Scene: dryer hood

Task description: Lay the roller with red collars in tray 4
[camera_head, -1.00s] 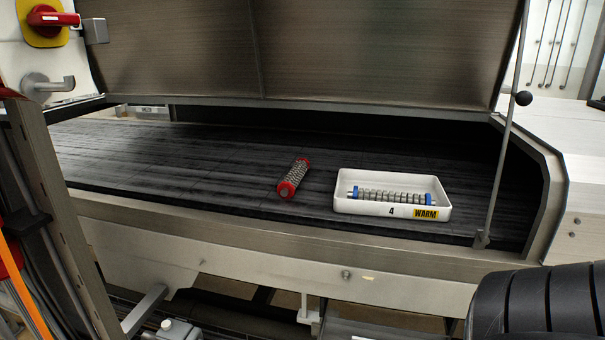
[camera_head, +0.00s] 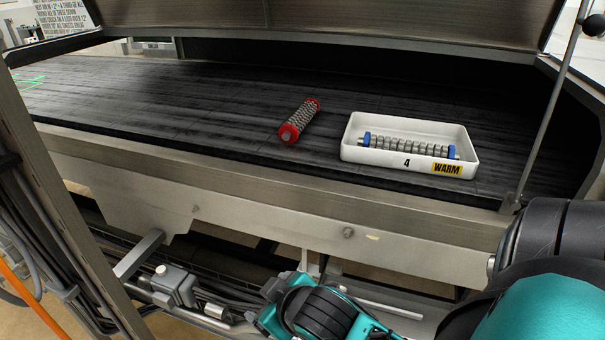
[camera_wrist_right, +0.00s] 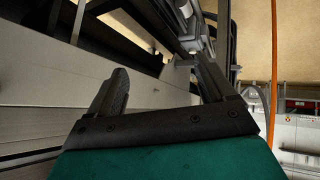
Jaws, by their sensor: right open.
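The roller with red collars (camera_head: 300,121) lies at a slant on the dark belt, left of the tray and apart from it. My left gripper is not in view.
The dark belt (camera_head: 190,95) is bare left of the red-collared roller. The raised metal hood (camera_head: 400,20) hangs above it. A thin rod (camera_head: 550,125) stands right of the tray. A metal front rail (camera_head: 250,168) edges the belt.

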